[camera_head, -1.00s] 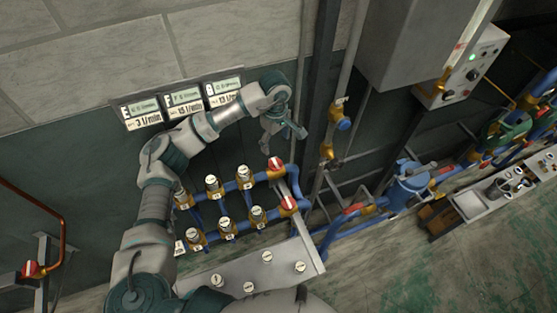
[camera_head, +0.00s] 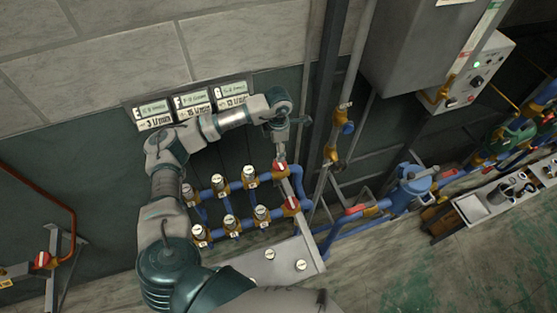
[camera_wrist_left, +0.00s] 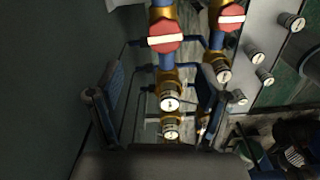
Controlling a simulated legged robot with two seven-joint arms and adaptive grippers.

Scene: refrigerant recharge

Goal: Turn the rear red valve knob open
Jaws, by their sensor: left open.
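The rear red valve knob (camera_head: 280,167) sits at the back right end of the blue pipe manifold, with a white bar across its top. In the left wrist view the rear red knob (camera_wrist_left: 166,37) is seen ahead of the fingers, in the upper middle. The front red knob (camera_head: 291,204) is on the nearer pipe row and also shows in the left wrist view (camera_wrist_left: 231,18). My left gripper (camera_head: 280,150) hangs just above the rear knob, pointing down, and partly overlaps it. In the left wrist view its fingers (camera_wrist_left: 158,105) are spread apart with nothing held. My right gripper is not in view.
Several gold valves with white-topped knobs (camera_head: 220,182) line the blue pipes beside the red knobs. Flow displays (camera_head: 191,102) hang on the wall behind my arm. A vertical pipe with a gold valve (camera_head: 336,150) stands right of the gripper. A grey panel (camera_head: 307,264) lies in front.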

